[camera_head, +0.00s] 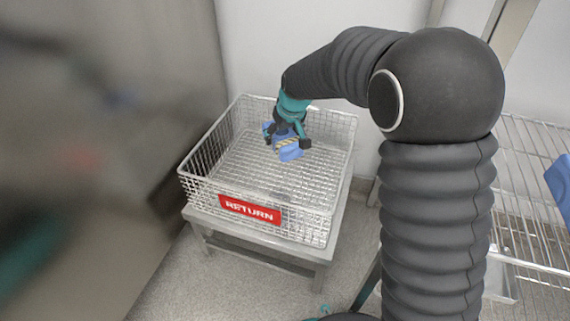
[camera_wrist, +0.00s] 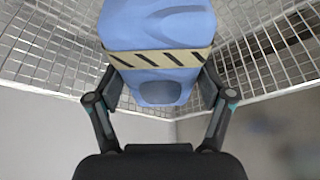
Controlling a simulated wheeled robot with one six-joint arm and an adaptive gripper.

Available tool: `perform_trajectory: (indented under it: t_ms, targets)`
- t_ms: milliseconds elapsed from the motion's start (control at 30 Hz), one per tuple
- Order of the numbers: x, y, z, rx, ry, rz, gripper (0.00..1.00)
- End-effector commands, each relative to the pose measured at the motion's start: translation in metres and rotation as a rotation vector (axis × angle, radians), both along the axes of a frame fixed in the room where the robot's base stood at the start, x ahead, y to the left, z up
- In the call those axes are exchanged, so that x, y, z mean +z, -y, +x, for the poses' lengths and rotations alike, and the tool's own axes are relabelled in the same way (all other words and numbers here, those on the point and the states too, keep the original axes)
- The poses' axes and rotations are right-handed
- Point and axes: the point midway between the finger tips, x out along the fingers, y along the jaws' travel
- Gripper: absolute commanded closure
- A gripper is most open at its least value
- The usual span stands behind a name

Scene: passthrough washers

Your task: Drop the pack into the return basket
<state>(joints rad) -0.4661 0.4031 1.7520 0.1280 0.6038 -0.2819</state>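The pack (camera_head: 290,153) is blue with a beige band marked with dark diagonal stripes; it fills the upper middle of the wrist view (camera_wrist: 158,25). My gripper (camera_head: 289,141) reaches down inside the return basket (camera_head: 340,197), a wire-mesh basket with a red RETURN label on its front. In the wrist view my gripper's two fingers (camera_wrist: 159,88) sit against the two sides of the pack near the band. The pack is within the basket walls; I cannot tell whether it touches the mesh floor.
The basket stands on a low metal stand (camera_head: 310,245). A wire rack (camera_head: 530,190) with a blue item (camera_head: 561,186) at its edge is at the right. A large blurred grey surface (camera_head: 90,130) fills the left. Most of the basket floor is bare.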

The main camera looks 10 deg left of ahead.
Motion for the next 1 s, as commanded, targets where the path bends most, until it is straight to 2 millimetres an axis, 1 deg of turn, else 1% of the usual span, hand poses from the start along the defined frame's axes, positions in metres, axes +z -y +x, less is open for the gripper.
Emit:
perform_trajectory:
  t_ms: [333,467,567,900,1000]
  targets:
    - [-0.001,0.000,0.000,0.000,-0.001,-0.001,0.00]
    - [0.004,0.001,-0.001,0.000,0.000,0.000,0.00]
    - [0.014,0.003,-0.004,0.000,0.003,0.001,0.00]
    - [0.074,0.018,-0.024,0.000,0.003,0.001,0.00]
    - [0.089,0.022,-0.029,0.000,0.002,0.002,0.00]
